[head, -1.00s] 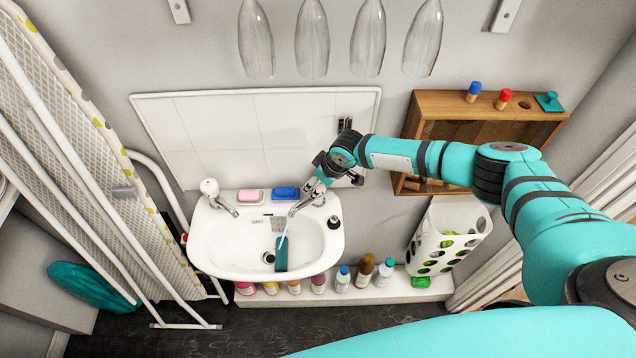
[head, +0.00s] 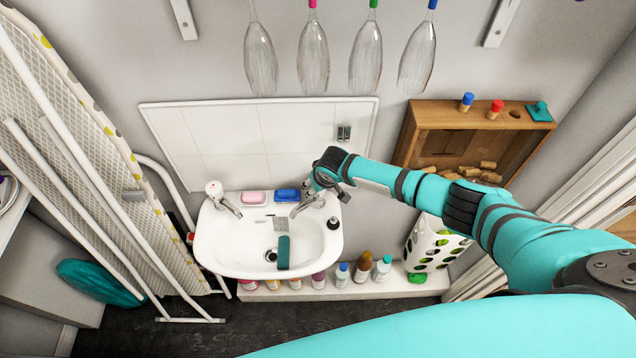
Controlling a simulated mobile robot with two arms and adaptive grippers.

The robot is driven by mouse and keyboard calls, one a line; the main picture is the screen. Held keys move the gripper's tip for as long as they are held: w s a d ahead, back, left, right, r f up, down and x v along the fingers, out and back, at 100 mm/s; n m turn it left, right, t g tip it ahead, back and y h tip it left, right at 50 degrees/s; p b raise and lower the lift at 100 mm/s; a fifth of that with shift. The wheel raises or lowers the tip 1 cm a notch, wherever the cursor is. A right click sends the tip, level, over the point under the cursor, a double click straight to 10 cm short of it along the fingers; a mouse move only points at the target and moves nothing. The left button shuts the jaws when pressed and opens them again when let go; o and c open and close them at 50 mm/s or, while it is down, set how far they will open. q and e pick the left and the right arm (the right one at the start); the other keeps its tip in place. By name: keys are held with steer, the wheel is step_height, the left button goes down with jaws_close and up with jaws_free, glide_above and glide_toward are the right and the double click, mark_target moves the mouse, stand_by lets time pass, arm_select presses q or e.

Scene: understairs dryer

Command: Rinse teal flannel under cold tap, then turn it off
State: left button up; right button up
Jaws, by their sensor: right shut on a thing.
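The teal flannel (head: 284,252) lies as a narrow strip in the white basin (head: 215,248), beside the drain. The right-hand tap (head: 303,208) has its spout over the basin, and no water shows under it. My right gripper (head: 316,188) is at the top of this tap and shut on its handle; the gripper and wrist largely hide the handle. The left-hand tap (head: 222,199) stands free with its white top visible. My left gripper is not in view.
A pink soap (head: 253,198) and a blue brush (head: 286,195) sit on the basin's back edge. Bottles (head: 363,262) line the ledge below. Clear glasses (head: 313,60) hang above. A wooden box (head: 430,115) is at right, an ironing board (head: 100,150) at left.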

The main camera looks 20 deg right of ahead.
steer(key=shift+w+r+m, duration=0.15)
steer(key=shift+m, duration=0.25)
steer(key=o, duration=0.8)
steer(key=shift+o, duration=0.8)
steer(key=shift+s+r, duration=0.15)
steer(key=shift+s, duration=0.05)
steer(key=v, duration=1.1)
steer(key=shift+s+r, duration=0.2)
steer(key=shift+r, duration=0.15)
